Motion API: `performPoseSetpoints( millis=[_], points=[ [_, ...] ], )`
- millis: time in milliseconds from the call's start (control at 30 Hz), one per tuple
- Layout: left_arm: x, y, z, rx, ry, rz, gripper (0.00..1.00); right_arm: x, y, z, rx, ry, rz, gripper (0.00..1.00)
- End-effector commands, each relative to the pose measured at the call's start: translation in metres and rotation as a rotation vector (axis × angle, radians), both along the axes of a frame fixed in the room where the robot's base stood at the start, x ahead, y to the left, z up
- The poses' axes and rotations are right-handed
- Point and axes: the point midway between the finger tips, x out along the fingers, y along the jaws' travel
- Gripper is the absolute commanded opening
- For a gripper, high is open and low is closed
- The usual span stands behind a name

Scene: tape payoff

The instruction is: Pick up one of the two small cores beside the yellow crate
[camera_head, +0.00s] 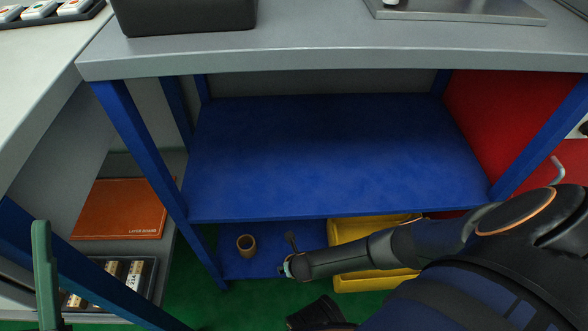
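One small tan core (246,246), a short open-topped tube, stands upright on the blue lower shelf under the bench. The yellow crate (345,232) is to its right on the same level, partly covered by my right arm. A second core does not show. My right arm reaches in from the right across the crate's front. Its far end, where the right gripper (288,262) is, lies between the core and the crate, a little right of the core and apart from it in the picture. Its fingers are too small and hidden to read. My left gripper does not show.
A blue middle shelf (320,150) is empty and overhangs the lower shelf (277,240). A blue table leg (150,165) stands to the left. A red panel (510,100) is at right.

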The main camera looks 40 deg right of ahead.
Motion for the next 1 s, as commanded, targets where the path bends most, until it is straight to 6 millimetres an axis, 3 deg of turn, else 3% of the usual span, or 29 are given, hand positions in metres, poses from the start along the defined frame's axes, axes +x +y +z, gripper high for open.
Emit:
performPoseSetpoints(
  millis=[33, 133, 433, 1000],
  points=[
    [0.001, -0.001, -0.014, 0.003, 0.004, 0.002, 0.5, 0.003, -0.001, -0.013, -0.001, -0.001, 0.0, 1.0],
    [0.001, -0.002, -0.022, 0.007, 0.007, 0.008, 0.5, 0.007, -0.001, -0.022, 0.001, 0.0, 0.001, 1.0],
    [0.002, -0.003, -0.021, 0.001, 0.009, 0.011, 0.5, 0.008, -0.002, -0.021, 0.001, 0.001, 0.0, 0.99],
    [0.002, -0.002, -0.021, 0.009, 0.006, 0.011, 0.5, 0.008, -0.002, -0.021, 0.0, 0.0, 0.0, 0.35]
  ],
)
